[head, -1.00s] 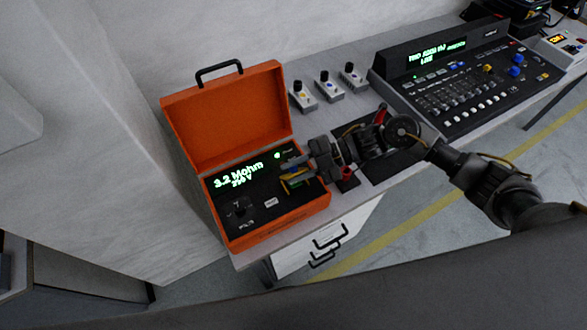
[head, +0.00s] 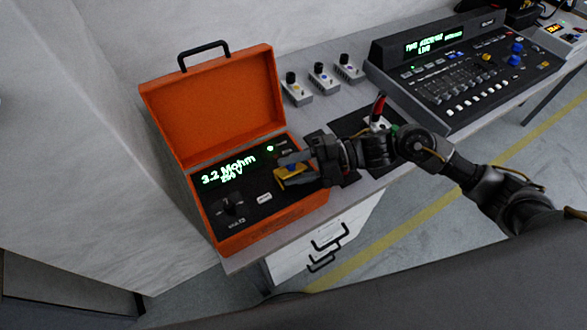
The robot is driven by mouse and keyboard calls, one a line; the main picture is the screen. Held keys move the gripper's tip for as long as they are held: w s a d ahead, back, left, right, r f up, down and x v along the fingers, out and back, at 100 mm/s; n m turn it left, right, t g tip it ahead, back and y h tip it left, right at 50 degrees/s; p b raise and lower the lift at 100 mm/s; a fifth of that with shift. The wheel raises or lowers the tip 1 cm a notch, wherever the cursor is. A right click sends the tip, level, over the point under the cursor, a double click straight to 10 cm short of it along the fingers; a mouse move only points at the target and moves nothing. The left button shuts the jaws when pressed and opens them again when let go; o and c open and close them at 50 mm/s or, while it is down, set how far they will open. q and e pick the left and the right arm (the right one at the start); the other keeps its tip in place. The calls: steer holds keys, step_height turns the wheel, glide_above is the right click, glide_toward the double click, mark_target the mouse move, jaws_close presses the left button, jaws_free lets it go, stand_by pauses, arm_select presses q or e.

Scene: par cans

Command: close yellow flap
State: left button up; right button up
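The open orange case (head: 262,238) stands on the bench with its lid (head: 213,105) raised; its dark panel shows a green "3.2 Mohm" reading. The yellow flap (head: 290,173) is on the right part of this panel. My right gripper (head: 282,170) reaches in from the right over the case, with its fingertips at the flap. The fingers hide part of the flap, and I cannot tell whether they touch it or how far it is tilted. A gap shows between the fingers. My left gripper is not in view.
Three small grey switch boxes (head: 323,78) stand behind my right arm. A large control console (head: 460,75) with a green display is at the right back. A red-handled item (head: 378,108) is behind my wrist. A drawer unit (head: 318,248) is below the bench.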

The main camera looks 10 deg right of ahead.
steer(key=shift+f, duration=0.1)
steer(key=shift+d, duration=0.2)
steer(key=d+r+b, duration=0.2)
steer(key=d+b, duration=0.1)
steer(key=d, duration=0.7)
steer(key=shift+s+d, duration=0.15)
steer(key=shift+s, duration=0.1)
